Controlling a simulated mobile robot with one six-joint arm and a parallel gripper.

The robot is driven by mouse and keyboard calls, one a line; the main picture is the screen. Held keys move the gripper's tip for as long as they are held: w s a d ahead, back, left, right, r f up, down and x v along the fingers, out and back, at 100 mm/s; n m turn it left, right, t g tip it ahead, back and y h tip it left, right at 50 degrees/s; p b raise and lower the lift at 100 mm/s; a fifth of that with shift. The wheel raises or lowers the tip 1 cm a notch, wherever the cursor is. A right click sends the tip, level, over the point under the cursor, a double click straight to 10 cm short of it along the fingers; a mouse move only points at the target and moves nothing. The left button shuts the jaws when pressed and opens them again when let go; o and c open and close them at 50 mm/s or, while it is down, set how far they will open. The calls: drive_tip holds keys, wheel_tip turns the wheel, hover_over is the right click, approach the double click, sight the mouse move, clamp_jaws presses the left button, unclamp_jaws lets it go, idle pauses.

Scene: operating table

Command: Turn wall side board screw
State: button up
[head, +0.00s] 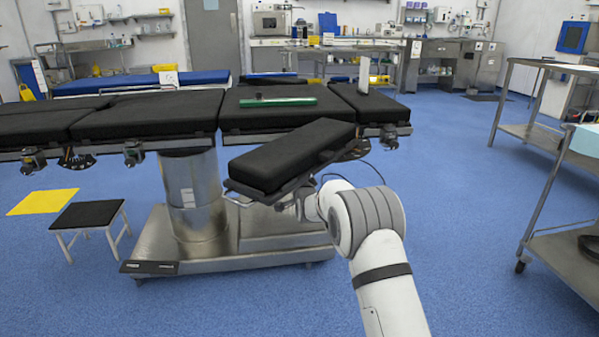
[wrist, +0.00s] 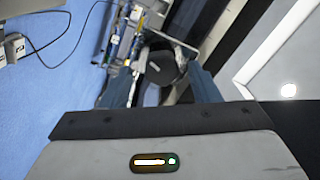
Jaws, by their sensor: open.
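The operating table (head: 130,117) with black pads stands at the left and middle of the head view. A black padded side board (head: 290,155) sticks out from its near side, tilted, beside my arm's end. In the wrist view my gripper (wrist: 163,90) is open, with its two fingers apart. A dark round knob (wrist: 167,66), which looks like the board's screw, shows between and beyond the fingers. I cannot tell whether either finger touches it. In the head view the fingers and the knob are hidden or too small to make out.
A green item (head: 278,101) lies on the table. A step stool (head: 88,214) stands at left, a metal trolley (head: 545,130) at right. Blue floor (head: 465,230) is clear right of my arm.

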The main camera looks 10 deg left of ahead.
drive_tip(key=p+v, duration=0.1)
drive_tip(key=v, duration=0.5)
drive_tip(key=shift+p, duration=0.35)
